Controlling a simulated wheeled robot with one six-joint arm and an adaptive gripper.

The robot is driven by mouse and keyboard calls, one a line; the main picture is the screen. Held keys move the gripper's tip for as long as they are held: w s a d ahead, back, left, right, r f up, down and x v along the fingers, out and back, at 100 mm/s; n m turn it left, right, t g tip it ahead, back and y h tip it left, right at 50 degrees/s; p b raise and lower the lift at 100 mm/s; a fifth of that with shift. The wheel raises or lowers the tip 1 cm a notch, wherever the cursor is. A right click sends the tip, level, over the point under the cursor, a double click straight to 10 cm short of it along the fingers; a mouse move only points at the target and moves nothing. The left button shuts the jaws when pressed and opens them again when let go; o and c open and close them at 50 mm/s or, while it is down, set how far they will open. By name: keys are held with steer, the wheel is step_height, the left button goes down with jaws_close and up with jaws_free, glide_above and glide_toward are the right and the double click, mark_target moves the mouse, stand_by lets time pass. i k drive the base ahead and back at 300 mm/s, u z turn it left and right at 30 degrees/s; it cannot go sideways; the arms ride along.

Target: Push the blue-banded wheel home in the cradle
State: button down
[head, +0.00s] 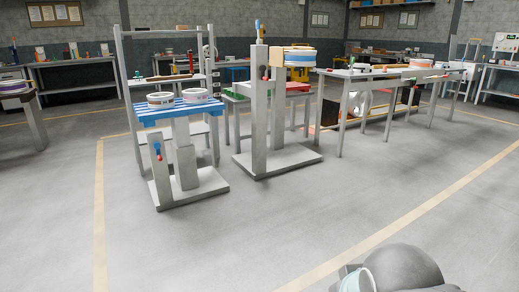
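A white wheel with a blue band (300,60) is at the top of a grey post stand (260,110) in the middle of the head view. A tan block (270,56) stands directly left of it and hides part of that side. Whether the wheel is fully seated is too small to tell. The stand has a red knob and a blue-tipped upright. My gripper is not in view; only a rounded grey part of my arm shows at the bottom right.
Two pale wheels (161,99) (195,96) lie on a blue slatted rack (180,112) at left. A purple-banded wheel (14,87) is at the left edge. A long bench (345,75) with an orange-banded wheel (420,64) stands right. The foreground floor (240,235) is clear.

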mark_target(294, 57)
steer(key=z, duration=0.1)
steer(key=i, duration=2.1)
steer(key=z, duration=0.5)
steer(key=i, duration=2.6)
steer(key=z, duration=0.25)
